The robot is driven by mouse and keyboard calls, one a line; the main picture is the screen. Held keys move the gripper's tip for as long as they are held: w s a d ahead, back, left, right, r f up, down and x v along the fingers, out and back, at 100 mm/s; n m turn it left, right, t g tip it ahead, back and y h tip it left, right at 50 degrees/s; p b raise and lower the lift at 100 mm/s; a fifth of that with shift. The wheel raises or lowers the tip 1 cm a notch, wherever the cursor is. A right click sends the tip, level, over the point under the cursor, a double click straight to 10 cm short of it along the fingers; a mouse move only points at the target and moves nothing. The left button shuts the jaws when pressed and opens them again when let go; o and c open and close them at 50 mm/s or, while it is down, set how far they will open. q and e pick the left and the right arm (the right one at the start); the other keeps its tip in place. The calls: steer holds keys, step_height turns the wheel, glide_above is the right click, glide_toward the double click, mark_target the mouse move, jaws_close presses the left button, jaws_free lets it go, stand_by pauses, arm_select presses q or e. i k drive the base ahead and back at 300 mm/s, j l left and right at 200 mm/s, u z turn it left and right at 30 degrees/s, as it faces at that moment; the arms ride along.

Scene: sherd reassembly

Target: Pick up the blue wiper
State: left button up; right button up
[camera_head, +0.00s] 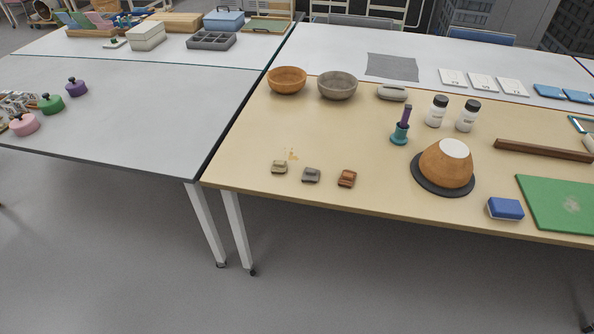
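A blue block with a pale lower side (505,208), which looks like the blue wiper, lies flat on the tan table (240,165) near its front edge at the right. It sits between the dark round base of an upturned orange-brown bowl and a green mat. Nothing covers it. Neither of my grippers shows in the head view, so I cannot see whether they are open or shut.
The upturned bowl (446,163) stands close left of the block, and the green mat (562,205) lies close right. A brown bar (543,150) lies behind. Three small clips (311,175) lie further left. Bare tabletop lies between clips and bowl.

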mark_target(499, 208)
steer(key=z, duration=1.4)
